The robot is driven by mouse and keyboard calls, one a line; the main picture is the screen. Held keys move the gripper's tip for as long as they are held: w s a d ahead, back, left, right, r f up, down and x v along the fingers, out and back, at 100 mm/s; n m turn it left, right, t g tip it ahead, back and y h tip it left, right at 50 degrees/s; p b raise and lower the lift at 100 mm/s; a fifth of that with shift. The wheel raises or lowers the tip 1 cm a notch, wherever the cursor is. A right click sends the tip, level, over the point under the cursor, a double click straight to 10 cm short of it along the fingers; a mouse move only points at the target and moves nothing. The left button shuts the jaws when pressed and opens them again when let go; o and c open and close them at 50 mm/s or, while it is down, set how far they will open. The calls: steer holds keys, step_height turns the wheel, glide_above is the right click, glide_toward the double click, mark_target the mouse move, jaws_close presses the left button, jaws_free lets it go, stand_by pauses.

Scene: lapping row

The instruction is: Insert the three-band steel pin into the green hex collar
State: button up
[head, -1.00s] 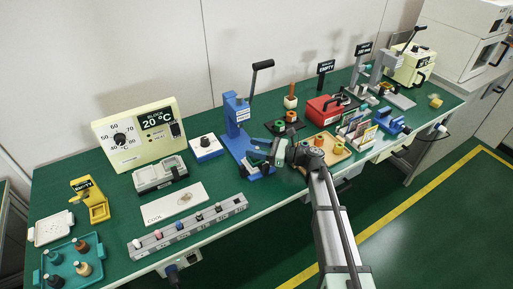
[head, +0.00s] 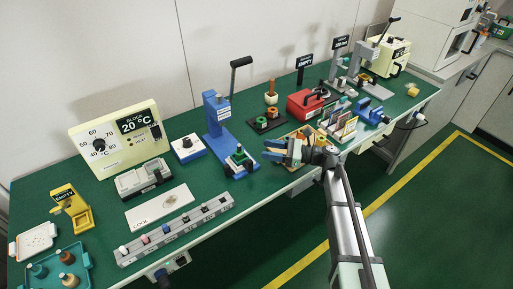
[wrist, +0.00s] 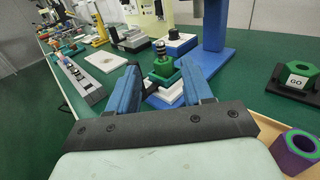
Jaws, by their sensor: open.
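A green hex collar (wrist: 163,70) sits on a white plate at the foot of the blue press; it also shows in the head view (head: 239,160). A short banded steel pin (wrist: 161,48) stands upright at the collar's top, its upper part showing. How deep its lower end sits is hidden. My gripper (wrist: 161,72) is open and empty. Its two blue fingers point toward the collar and appear either side of it in the wrist view, without visible contact. In the head view my gripper (head: 271,151) is right of the collar, apart from it.
The blue press (head: 217,120) with its raised lever stands behind the collar. A green hex piece on a block marked GO (wrist: 298,77) and a purple-green hex collar (wrist: 295,150) in a tan tray are to the right. A grey rack (head: 175,232) lies front left.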

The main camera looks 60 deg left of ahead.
steer(key=shift+v, duration=1.35)
